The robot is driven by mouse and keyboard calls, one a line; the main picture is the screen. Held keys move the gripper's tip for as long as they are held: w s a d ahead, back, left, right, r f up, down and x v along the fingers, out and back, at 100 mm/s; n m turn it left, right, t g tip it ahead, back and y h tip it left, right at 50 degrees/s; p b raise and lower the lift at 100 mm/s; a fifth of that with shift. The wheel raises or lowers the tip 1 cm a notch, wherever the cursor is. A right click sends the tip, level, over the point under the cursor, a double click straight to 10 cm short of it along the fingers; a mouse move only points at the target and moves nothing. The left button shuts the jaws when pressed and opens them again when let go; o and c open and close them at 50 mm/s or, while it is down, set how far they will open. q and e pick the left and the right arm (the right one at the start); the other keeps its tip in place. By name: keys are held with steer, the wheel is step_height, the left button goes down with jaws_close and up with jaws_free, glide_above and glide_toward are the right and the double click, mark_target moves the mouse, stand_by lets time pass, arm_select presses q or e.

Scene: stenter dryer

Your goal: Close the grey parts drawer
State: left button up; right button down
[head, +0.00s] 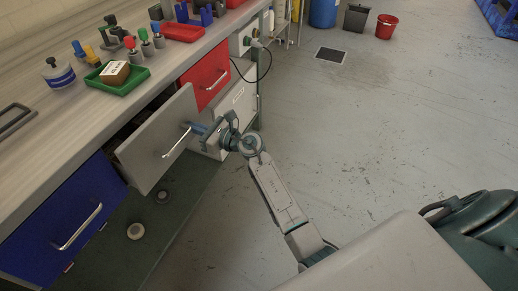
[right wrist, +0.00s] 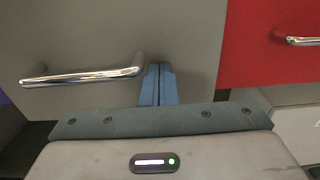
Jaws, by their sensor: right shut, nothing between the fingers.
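The grey parts drawer (head: 157,140) stands pulled out from under the workbench, between a blue and a red drawer. Its front fills the middle of the right wrist view (right wrist: 120,30), with a chrome bar handle (right wrist: 85,75) across it. My right gripper (head: 190,128) is shut and empty. Its blue fingertips (right wrist: 159,85) are at the grey front, just right of the handle's right end, touching or nearly touching it. The fingers are not around the handle. My left gripper is not in view.
The blue drawer (head: 62,232) is at the left and the red drawer (head: 206,75) is beyond the grey one.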

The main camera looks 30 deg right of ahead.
mark_target(181, 123)
steer(key=x, duration=0.5)
steer(key=shift+b, duration=0.3)
steer(key=shift+w+a, duration=0.1)
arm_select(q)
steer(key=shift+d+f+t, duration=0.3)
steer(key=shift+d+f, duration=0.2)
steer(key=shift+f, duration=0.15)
arm_select(e)
steer(key=shift+r, duration=0.2)
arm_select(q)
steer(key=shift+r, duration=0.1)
arm_select(e)
steer(key=shift+r, duration=0.15)
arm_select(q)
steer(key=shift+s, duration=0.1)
